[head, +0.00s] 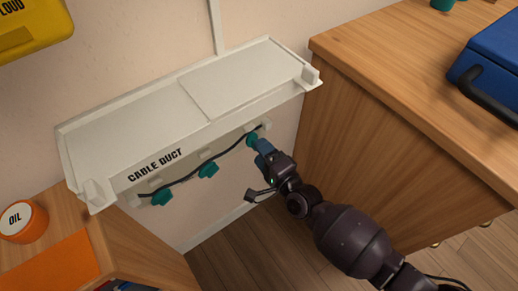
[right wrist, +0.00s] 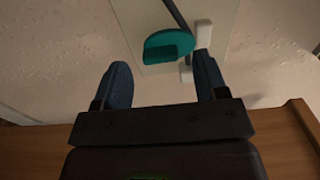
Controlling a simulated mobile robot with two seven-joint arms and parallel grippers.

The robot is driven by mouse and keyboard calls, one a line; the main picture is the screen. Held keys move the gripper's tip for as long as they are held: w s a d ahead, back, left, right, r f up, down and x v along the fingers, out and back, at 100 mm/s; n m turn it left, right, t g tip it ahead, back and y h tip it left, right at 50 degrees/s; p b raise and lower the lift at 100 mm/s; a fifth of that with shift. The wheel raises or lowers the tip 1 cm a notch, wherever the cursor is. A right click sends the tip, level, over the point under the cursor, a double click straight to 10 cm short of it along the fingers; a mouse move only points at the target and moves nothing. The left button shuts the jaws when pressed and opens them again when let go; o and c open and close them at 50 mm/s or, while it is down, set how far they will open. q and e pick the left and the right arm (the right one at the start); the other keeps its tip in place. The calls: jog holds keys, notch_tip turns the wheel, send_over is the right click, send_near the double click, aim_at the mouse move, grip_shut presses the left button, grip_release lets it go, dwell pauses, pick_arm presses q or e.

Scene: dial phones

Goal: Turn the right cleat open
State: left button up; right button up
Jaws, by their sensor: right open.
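Three teal cleats sit along a dark cable on the front of the white cable duct (head: 190,95): the left cleat (head: 161,197), the middle cleat (head: 208,170) and the right cleat (head: 252,139). My right gripper (head: 261,150) is at the right cleat, partly covering it in the head view. In the right wrist view the right cleat (right wrist: 168,43) shows as a teal rounded piece just beyond and between the fingertips of my open right gripper (right wrist: 162,66). The right finger overlaps a white block (right wrist: 203,34) beside the cleat. Contact cannot be told. My left gripper is out of view.
A wooden cabinet (head: 400,110) with a blue case (head: 495,65) on it stands close on the right. An orange-labelled oil tin (head: 22,222) is on wooden furniture at lower left. A yellow box (head: 30,28) is at upper left.

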jog(key=shift+x, duration=0.8)
jog(key=c, duration=0.9)
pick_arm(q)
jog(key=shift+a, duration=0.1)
